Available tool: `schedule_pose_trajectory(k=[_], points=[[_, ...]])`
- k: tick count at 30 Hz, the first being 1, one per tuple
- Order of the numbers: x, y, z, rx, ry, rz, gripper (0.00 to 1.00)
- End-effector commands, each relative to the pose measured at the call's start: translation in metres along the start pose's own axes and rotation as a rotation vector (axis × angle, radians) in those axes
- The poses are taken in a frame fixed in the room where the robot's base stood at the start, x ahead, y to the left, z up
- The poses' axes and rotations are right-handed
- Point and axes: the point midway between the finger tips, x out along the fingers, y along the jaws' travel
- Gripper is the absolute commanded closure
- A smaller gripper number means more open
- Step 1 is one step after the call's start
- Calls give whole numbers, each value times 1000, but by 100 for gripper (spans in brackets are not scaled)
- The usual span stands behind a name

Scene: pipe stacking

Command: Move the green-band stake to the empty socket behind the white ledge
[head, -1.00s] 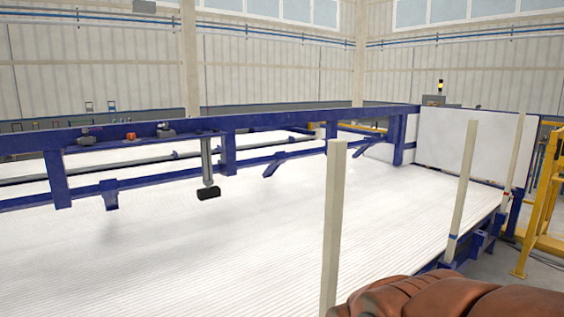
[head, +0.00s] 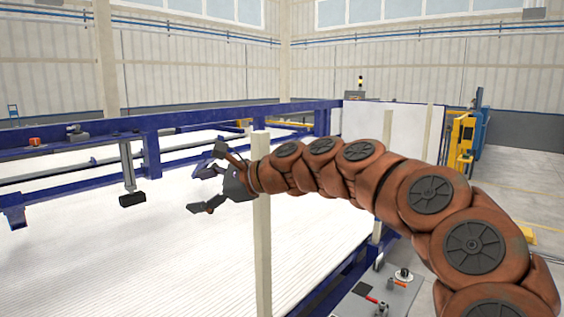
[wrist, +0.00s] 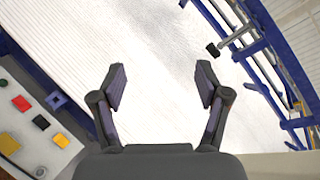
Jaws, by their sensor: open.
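Several tall beige stakes stand upright along the bed's side: a near one (head: 263,245), a second (head: 387,127) and a farther one (head: 428,130). My arm crosses in front of the near and second stakes. I see no green band on any of them now, so I cannot tell which is the green-band stake. My gripper (head: 201,189) is open and empty, just left of the near stake in the head view and above the white bed. The wrist view also shows its fingers (wrist: 161,82) apart with nothing between them. I cannot make out the empty socket.
A blue frame rail (head: 215,117) runs across behind the ribbed white bed (head: 130,250). A large white panel (head: 375,122) stands at the far end; I cannot tell whether it is the ledge. A button panel (head: 390,295) sits at the lower right, near my arm.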

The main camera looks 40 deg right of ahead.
Motion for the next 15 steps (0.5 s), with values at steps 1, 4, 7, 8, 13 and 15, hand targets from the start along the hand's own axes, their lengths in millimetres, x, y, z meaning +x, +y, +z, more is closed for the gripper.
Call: schedule_pose_trajectory(k=[1, 4, 7, 8, 13, 15], points=[[-13, -31, -16, 107, -17, -79, 25], [-41, -81, -47, 308, -56, -216, 25], [-69, -117, -77, 472, -96, -326, 25], [-77, -125, -85, 512, -107, -353, 25], [-108, -154, -119, 668, -151, -458, 25], [-114, -160, -126, 697, -161, -478, 25]])
